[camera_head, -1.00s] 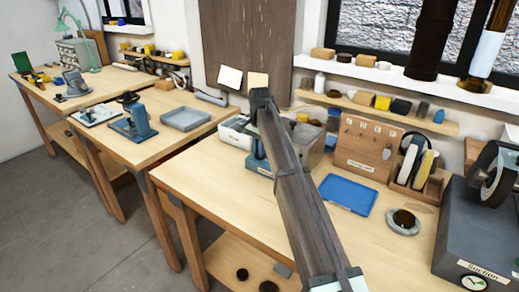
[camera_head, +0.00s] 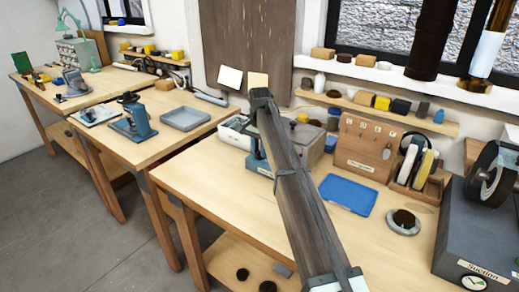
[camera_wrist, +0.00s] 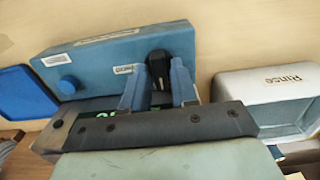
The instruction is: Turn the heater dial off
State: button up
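The heater is a blue box (camera_wrist: 105,58) with pale labels on its top and a round blue button (camera_wrist: 67,87) near its left end, seen in the wrist view. Its black dial (camera_wrist: 158,64) is at the right end. My gripper (camera_wrist: 159,68) has its two blue fingers apart, one on each side of the dial. I cannot tell whether they press on it. The dial's lower part is hidden between the fingers. In the head view my dark arm reaches over the bench and hides most of the heater (camera_head: 258,165) and my gripper.
A pale tray (camera_wrist: 262,86) labelled Rinse stands right of the heater in the wrist view. A blue tray (camera_head: 347,194) lies on the bench, with a wooden board (camera_head: 366,148) behind it. A dark grey machine (camera_head: 480,236) labelled Suction stands at the right. The bench front is clear.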

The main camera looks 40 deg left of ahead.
aim_at(259, 151)
jog(key=shift+o, duration=1.1)
notch_tip(259, 151, up, 14)
jog(key=shift+f, duration=0.15)
